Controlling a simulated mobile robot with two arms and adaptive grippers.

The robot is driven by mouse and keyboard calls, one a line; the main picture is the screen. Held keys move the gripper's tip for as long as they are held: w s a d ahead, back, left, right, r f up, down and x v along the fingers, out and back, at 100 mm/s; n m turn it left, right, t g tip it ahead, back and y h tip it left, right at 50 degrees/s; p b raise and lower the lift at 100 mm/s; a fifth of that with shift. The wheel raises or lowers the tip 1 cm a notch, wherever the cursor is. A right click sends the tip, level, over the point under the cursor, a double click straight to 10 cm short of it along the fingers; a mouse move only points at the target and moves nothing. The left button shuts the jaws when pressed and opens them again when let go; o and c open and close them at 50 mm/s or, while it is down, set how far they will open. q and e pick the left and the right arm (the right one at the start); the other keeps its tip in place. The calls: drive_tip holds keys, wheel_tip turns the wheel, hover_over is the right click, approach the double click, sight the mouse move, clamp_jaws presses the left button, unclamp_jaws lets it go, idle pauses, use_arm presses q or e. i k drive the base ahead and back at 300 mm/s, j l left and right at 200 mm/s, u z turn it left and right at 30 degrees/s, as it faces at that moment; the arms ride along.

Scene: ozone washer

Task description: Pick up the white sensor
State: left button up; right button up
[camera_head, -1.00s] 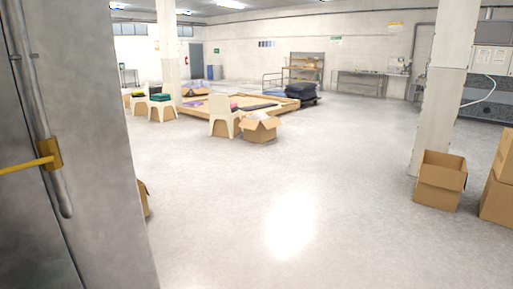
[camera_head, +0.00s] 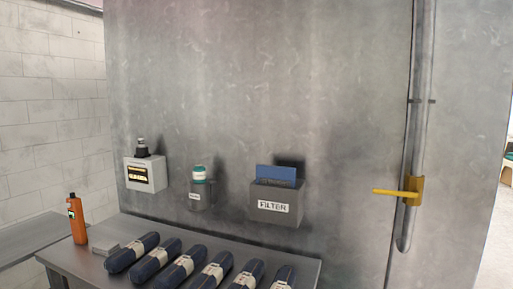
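A small white-topped object with a teal band (camera_head: 199,174) sits upright in a grey wall holder (camera_head: 201,196) in the middle of the view; the holder hides its lower part. I cannot tell for sure that it is the white sensor. To its left, a light grey box with a lit yellow display (camera_head: 144,176) hangs on the metal wall, with a black-and-silver piece (camera_head: 142,147) on top. Neither of my grippers is in view.
A metal table (camera_head: 75,261) below holds several dark blue rolls (camera_head: 178,264), an orange bottle (camera_head: 77,220) and a grey stack (camera_head: 106,248). A FILTER box (camera_head: 277,203) holds a blue panel (camera_head: 276,174). A yellow handle (camera_head: 400,192) sticks out at right.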

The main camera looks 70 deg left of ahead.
sight(141, 140)
drive_tip(key=u, duration=3.05)
drive_tip(key=i+j+z, duration=0.1)
drive_tip(key=j, duration=0.35)
drive_tip(key=i+j+z, duration=0.15)
drive_tip(key=j, duration=0.25)
